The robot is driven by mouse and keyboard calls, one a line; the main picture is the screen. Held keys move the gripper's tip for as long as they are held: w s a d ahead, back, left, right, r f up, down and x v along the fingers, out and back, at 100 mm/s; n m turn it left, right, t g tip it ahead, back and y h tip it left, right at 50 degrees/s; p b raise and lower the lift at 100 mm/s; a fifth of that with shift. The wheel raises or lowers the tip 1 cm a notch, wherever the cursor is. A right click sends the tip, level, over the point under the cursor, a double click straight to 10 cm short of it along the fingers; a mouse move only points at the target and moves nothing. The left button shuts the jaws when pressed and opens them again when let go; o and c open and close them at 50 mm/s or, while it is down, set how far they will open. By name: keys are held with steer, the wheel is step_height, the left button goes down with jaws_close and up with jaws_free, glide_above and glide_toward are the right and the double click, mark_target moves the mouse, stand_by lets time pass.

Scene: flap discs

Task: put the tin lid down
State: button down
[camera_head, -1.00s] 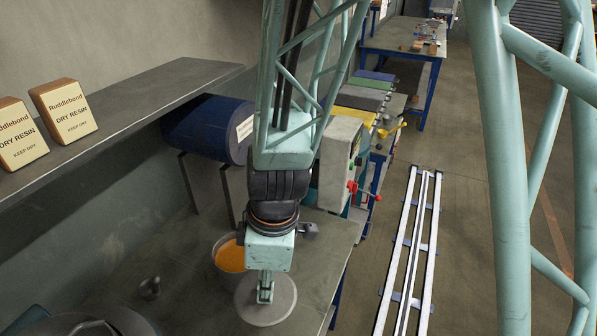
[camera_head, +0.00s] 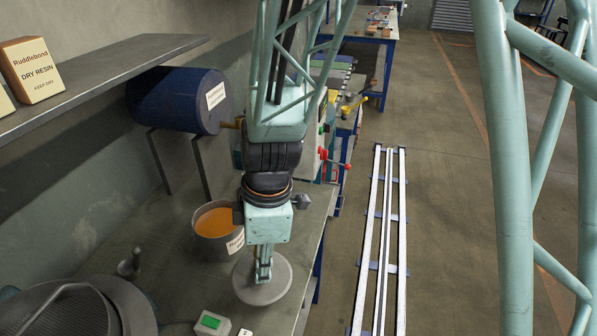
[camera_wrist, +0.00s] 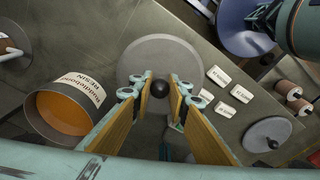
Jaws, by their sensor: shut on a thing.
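The tin lid is a flat grey disc (camera_head: 280,287) with a black knob (camera_wrist: 160,89) at its middle. My gripper (camera_head: 263,280) is shut on the knob from above, and the wrist view shows a finger (camera_wrist: 173,86) on either side of it. The lid looks level. I cannot tell whether its underside touches the bench (camera_head: 170,255) or hangs just above it. An open tin of orange resin (camera_head: 215,222) stands beside the lid, behind and left of it in the head view; it is at the left in the wrist view (camera_wrist: 65,112).
Small white labelled cards (camera_wrist: 219,76) lie right of the lid in the wrist view, with another knobbed disc (camera_wrist: 268,134) farther right. A round machine (camera_head: 65,312) fills the lower left.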

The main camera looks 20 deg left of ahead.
mark_target(264, 285)
steer(key=shift+r, duration=0.1)
steer(key=shift+f+b, duration=0.4)
steer(key=shift+f, duration=1.6)
steer(key=shift+f, duration=0.1)
steer(key=shift+f+b, duration=0.5)
steer(key=shift+f, duration=1.45)
steer(key=shift+f, duration=0.15)
steer(key=c, duration=2.5)
jaws_free()
steer(key=shift+w+d+r+p, duration=0.15)
steer(key=shift+r+p, duration=0.25)
steer(key=shift+r, duration=1.7)
steer(key=shift+w+d+r+p, duration=0.15)
steer(key=shift+r+p, duration=0.25)
steer(key=shift+r, duration=1.65)
steer(key=shift+d+r+p, duration=0.2)
steer(key=shift+r+p, duration=0.2)
steer(key=shift+r, duration=1.7)
